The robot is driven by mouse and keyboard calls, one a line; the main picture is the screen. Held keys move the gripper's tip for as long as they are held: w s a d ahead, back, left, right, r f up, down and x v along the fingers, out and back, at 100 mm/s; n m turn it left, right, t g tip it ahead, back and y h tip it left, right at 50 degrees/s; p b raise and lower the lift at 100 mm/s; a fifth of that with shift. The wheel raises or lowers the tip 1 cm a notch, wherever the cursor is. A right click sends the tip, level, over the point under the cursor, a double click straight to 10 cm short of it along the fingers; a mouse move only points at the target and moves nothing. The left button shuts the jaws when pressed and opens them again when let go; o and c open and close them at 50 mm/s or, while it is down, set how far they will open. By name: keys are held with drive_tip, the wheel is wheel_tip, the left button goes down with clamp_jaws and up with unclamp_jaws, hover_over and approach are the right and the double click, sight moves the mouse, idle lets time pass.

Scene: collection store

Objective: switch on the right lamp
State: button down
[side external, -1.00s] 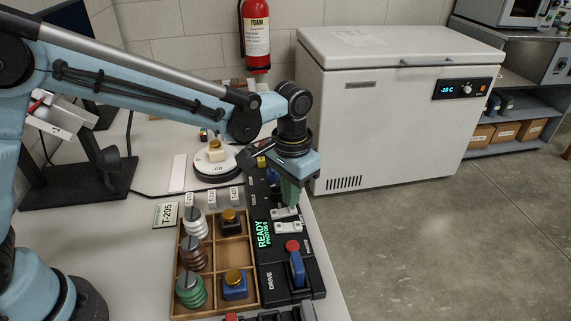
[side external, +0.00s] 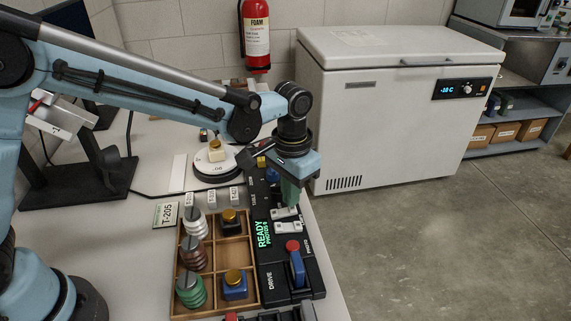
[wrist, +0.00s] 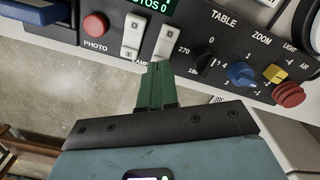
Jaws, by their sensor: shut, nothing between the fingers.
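Two white rocker switches stand side by side on the black control panel, with a partly covered lamp label below them in the wrist view. The left rocker (wrist: 132,36) is clear of my gripper. My gripper (wrist: 157,68) is shut and empty, its green fingertips at the lower end of the right rocker (wrist: 166,40). I cannot tell whether they touch it. In the side view my gripper (side external: 290,203) points down at the farther rocker (side external: 283,213); the nearer rocker (side external: 289,227) is beside it. Neither rocker's on or off state is clear.
The panel also bears a red photo button (wrist: 95,25), a black table knob (wrist: 203,62), a blue zoom knob (wrist: 240,73) and a blue drive lever (side external: 297,268). A wooden tray (side external: 251,285) of specimens lies left of it. A white freezer (side external: 385,120) stands behind.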

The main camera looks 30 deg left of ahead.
drive_tip(key=shift+f, duration=0.95)
idle(0.6)
drive_tip(key=shift+r, duration=3.5)
drive_tip(key=shift+s+a+r, duration=0.1)
drive_tip(key=shift+a+r, duration=0.05)
drive_tip(key=shift+a, duration=0.05)
drive_tip(key=s+a+r+n+t, duration=0.1)
drive_tip(key=s+a+t, duration=0.2)
drive_tip(key=s+a, duration=0.3)
drive_tip(key=s+a+r+n+t, duration=0.2)
drive_tip(key=s+a+t, duration=0.2)
drive_tip(key=a, duration=0.7)
drive_tip(key=shift+s, duration=1.25)
